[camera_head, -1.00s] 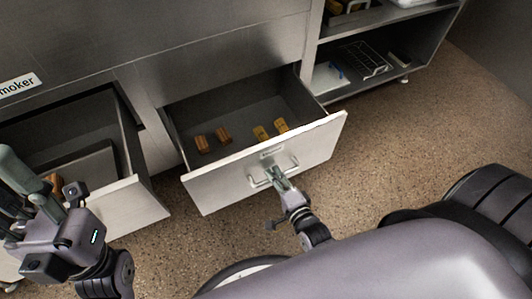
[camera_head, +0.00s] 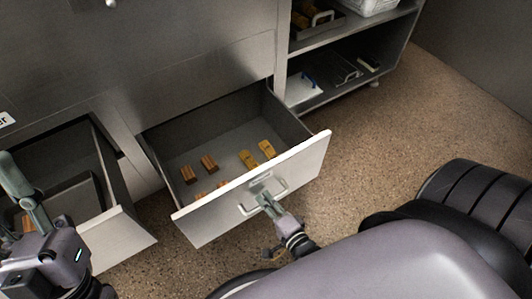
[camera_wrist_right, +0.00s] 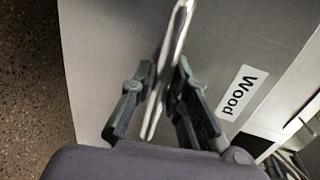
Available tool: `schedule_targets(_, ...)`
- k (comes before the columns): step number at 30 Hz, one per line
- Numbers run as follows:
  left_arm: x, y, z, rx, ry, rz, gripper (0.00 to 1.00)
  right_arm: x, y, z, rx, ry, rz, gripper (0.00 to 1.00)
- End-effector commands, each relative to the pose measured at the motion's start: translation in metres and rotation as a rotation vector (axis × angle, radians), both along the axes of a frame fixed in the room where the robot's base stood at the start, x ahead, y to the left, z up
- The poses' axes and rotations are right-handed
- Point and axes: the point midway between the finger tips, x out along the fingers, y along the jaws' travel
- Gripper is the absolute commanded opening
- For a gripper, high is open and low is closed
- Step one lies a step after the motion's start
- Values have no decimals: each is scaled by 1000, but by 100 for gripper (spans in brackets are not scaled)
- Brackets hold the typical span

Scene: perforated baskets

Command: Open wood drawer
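The wood drawer (camera_head: 262,193) is pulled well out in the head view, with a white front and a label. Its front reads "Wood" in the right wrist view (camera_wrist_right: 238,92). Inside it lie several brown and yellowish wood blocks (camera_head: 209,162). My right gripper (camera_head: 264,199) is at the drawer's metal bar handle (camera_head: 246,210).
A second open drawer (camera_head: 124,238) stands to the left, holding a dark tray-like thing. An open shelf unit (camera_head: 345,42) with racks and containers is at the upper right. Speckled floor (camera_head: 395,135) is clear to the right of the wood drawer.

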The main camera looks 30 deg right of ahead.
Motion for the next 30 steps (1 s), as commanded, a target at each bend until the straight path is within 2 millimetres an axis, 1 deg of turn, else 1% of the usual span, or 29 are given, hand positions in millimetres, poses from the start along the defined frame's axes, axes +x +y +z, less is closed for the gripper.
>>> schedule_targets(1,0,0,0,0,0,0,40,0,0,0,0,0,0,21)
schedule_targets(6,0,0,0,0,-1,0,40,0,0,1,0,-2,0,33)
schedule_targets(14,0,0,0,-1,-1,-1,40,1,0,1,1,-2,0,33)
schedule_targets(17,0,0,0,-1,1,-2,40,-3,0,1,1,-1,0,33)
schedule_targets(20,0,0,0,-1,1,-2,40,-14,0,3,0,0,1,33)
schedule_targets(30,0,0,0,0,0,-1,40,-84,-3,17,0,2,1,33)
